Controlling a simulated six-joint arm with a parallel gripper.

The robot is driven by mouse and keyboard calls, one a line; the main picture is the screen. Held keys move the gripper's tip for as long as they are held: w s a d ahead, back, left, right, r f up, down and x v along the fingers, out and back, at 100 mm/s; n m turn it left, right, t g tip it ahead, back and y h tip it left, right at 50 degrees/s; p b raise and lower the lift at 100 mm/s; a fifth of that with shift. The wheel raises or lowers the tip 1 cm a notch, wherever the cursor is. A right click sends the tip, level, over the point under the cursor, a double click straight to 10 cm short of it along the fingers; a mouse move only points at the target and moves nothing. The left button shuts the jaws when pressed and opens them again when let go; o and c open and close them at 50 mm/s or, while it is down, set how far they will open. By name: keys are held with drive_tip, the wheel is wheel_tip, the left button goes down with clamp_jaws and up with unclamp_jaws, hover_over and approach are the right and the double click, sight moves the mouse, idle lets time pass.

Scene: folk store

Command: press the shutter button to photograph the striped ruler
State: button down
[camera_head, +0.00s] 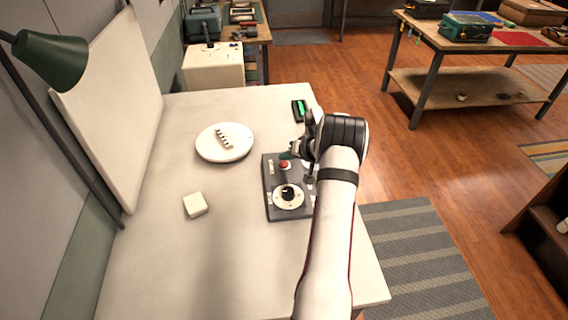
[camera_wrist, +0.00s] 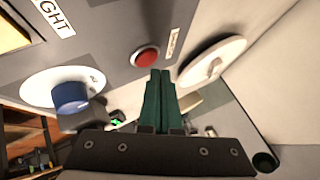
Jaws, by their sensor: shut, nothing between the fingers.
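The striped ruler (camera_head: 224,139) is a short pale bar with dark marks, lying on a round white plate (camera_head: 207,150) on the table. The dark control box (camera_head: 272,206) sits to its right. The red button (camera_head: 284,165) is on the box; it also shows in the wrist view (camera_wrist: 145,56). My gripper (camera_head: 297,151) is over the far part of the box. In the wrist view its green fingers (camera_wrist: 158,75) are together and empty, with the tips just beside the red button. I cannot tell whether they touch it.
A dial with a dark knob (camera_head: 288,192) is on the near part of the box. A white block (camera_head: 195,205) stands on the table (camera_head: 165,265) at the left. A dark device with a green display (camera_head: 300,110) lies at the far right edge. A green lamp (camera_head: 52,60) overhangs the left.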

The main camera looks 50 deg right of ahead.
sight(286, 166)
drive_tip(key=shift+f, duration=0.1)
idle(0.4)
drive_tip(key=shift+f, duration=0.3)
drive_tip(key=shift+f, duration=0.45)
idle(0.7)
drive_tip(key=shift+r, duration=0.85)
drive_tip(key=shift+r, duration=0.1)
drive_tip(key=shift+r, duration=2.4)
